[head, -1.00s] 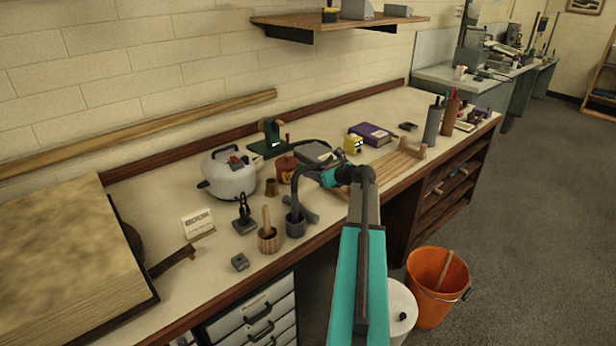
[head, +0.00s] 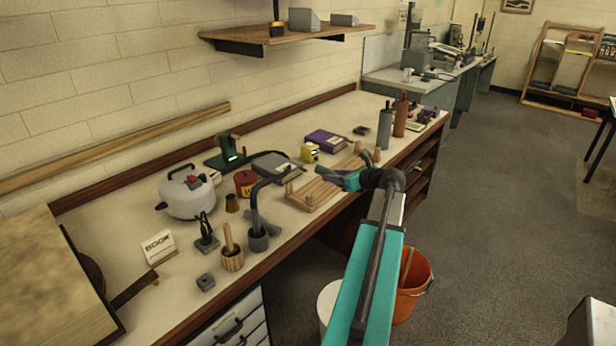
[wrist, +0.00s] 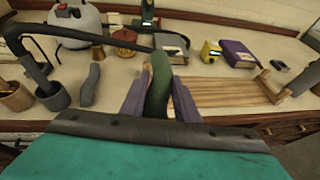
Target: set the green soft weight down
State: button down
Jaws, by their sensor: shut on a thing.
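The green soft weight (wrist: 157,88) is a dark green, bent, sausage-like piece. In the wrist view it stands out between the two purple-grey fingers of my gripper (wrist: 160,100), which is shut on it. In the head view my gripper (head: 352,180) hangs over the front part of the bench, in front of the slatted wooden rack (head: 318,190). The green weight shows there only as a small patch at its tip. The rack also shows right of my gripper in the wrist view (wrist: 235,90). The gap between weight and bench is hard to judge.
A similar grey weight (wrist: 90,85) lies on the bench beside a grey cup (wrist: 52,95) with a tall black curved arm. A red pot (wrist: 124,38), a grey book (wrist: 172,45), a yellow block (wrist: 210,50) and a purple book (wrist: 238,52) stand behind. Bare bench lies between.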

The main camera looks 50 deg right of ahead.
jog(key=s+d+r+m+h+p, duration=0.1)
jog(key=s+r, duration=0.3)
jog(key=s, duration=0.7)
jog(key=shift+s+d, duration=0.15)
jog(key=shift+s, duration=0.25)
jog(key=shift+r, duration=0.1)
